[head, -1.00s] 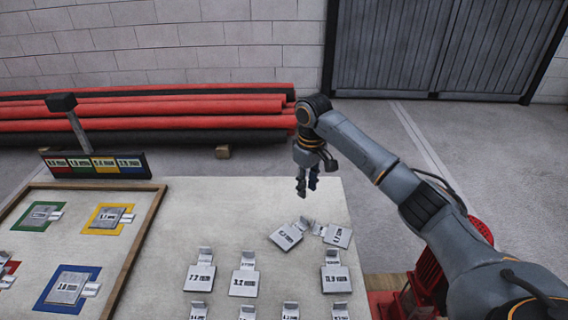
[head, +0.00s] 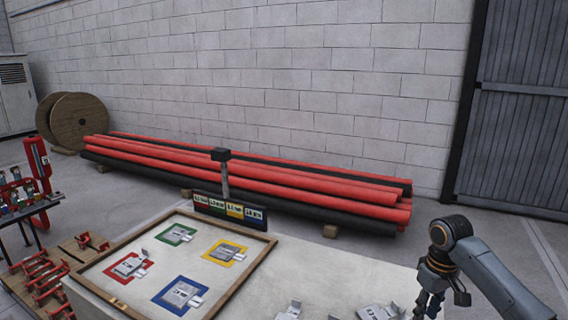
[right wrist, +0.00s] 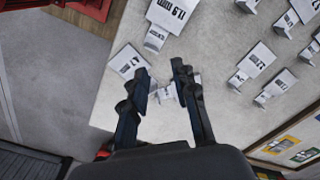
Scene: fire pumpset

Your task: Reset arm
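My right gripper (head: 430,300) hangs over the right part of the white table (head: 262,282) in the head view. In the right wrist view its two fingers (right wrist: 160,95) are apart with nothing between their tips; loose labelled metal plates lie on the table below. One plate (right wrist: 128,62) is beside the left finger, and part of another shows behind the fingers. A plate marked 11.9 mm (right wrist: 172,14) lies beyond them. My left gripper is not in view.
A wooden-framed board (head: 142,292) on the table has green, yellow, red and blue squares, each with a plate. A labelled sign (head: 230,208) stands behind it. Red and black pipes (head: 270,180) lie along the wall. A cable spool (head: 80,122) stands at the left.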

